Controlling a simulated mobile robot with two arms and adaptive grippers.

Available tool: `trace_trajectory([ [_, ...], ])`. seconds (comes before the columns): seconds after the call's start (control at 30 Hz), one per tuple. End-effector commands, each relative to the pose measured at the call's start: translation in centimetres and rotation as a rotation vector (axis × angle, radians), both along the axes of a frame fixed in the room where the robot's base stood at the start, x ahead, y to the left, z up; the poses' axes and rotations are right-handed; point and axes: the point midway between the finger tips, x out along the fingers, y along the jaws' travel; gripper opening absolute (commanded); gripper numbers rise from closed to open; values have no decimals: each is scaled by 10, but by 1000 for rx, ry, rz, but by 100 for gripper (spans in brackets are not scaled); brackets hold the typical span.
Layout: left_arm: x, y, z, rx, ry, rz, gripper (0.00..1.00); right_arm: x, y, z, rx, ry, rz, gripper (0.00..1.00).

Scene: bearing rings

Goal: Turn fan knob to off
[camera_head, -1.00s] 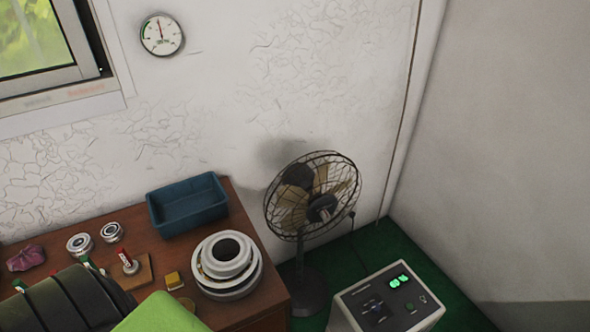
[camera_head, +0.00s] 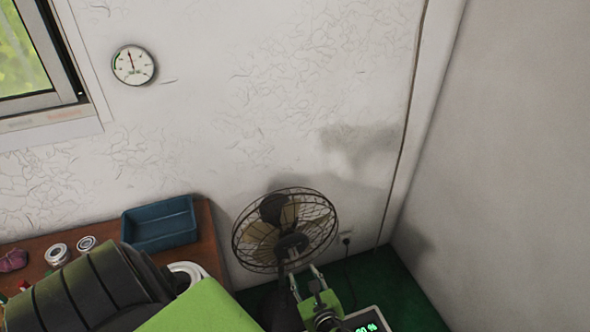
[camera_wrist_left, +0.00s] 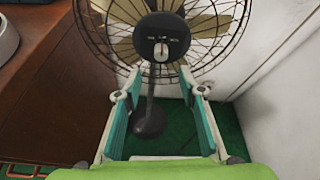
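The black wire-caged fan (camera_head: 262,240) stands past the right end of the wooden table. In the left wrist view its dark housing (camera_wrist_left: 150,30) faces me, with a small pale knob (camera_wrist_left: 162,51) under tiny white markings. The knob looks roughly upright; the markings are too small to read surely. My left gripper (camera_head: 305,272) is in front of the fan. In the left wrist view its fingers (camera_wrist_left: 158,72) are spread apart with nothing between them, just short of the housing, the knob between their lines. My right gripper is not in view.
A blue bin (camera_head: 160,228) and metal rings (camera_head: 58,253) are on the wooden table (camera_head: 207,235). A wall and a cable with plug (camera_head: 347,241) are close behind the fan.

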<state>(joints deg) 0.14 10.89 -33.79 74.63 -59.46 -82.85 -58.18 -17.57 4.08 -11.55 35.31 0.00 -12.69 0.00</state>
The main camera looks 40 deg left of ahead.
Motion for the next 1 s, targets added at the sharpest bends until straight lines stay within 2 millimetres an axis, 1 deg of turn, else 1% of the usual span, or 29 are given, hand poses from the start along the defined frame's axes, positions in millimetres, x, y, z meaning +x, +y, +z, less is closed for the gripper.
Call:
trace_trajectory([
  [0.03,7,10,-2,4,-1,0,36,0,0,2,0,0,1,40],
  [0.2,24,41,-17,3,0,2,36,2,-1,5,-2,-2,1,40],
  [0.4,39,67,-32,-1,0,1,36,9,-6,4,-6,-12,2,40],
  [0.6,47,80,-38,-3,0,1,36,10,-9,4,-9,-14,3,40],
  [0.93,48,83,-39,-4,-1,1,36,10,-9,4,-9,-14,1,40],
  [0.97,48,82,-39,-4,-1,1,29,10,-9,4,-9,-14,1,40],
  [1.0,48,82,-39,-4,-1,1,18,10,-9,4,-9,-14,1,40],
])
